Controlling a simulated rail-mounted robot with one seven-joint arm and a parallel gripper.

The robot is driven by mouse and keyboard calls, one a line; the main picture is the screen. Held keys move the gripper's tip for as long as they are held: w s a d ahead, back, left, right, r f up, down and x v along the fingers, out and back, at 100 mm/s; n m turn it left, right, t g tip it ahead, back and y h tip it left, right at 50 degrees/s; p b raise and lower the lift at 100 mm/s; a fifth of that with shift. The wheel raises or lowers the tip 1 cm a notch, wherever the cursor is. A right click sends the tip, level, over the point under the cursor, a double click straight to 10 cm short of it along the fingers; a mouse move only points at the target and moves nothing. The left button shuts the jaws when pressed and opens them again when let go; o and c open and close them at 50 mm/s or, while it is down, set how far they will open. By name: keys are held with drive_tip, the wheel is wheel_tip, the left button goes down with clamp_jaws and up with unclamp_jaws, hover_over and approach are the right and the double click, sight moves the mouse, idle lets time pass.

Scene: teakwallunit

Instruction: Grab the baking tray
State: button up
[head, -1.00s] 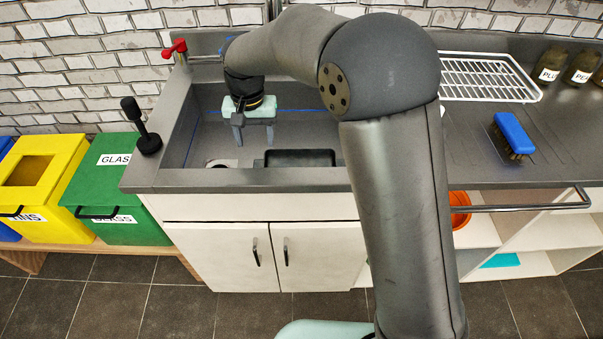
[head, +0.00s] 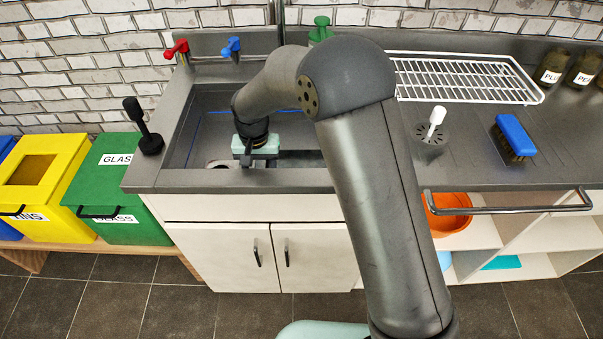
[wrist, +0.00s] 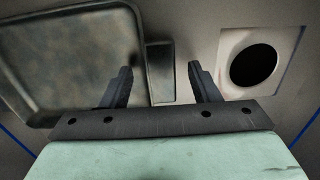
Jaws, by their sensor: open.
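The baking tray (wrist: 80,60) is dark, with a raised rim, and fills the left of the wrist view. A flat tab (wrist: 160,72) sticks out from its right side. In the head view the tray (head: 300,158) lies in the sink, partly hidden by my arm. My gripper (wrist: 160,68) is open, with its fingers on either side of the tab in the wrist view. I cannot tell whether the fingers touch it or are above it. In the head view my gripper (head: 246,160) is low in the sink, left of the tray.
The drain hole (wrist: 252,66) is right of my gripper in the wrist view. The sink's front edge (head: 240,180) is close by. A red tap (head: 177,49) and a blue tap (head: 232,47) stand behind. A brush (head: 514,137) and wire rack (head: 465,78) are on the right counter.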

clamp_jaws()
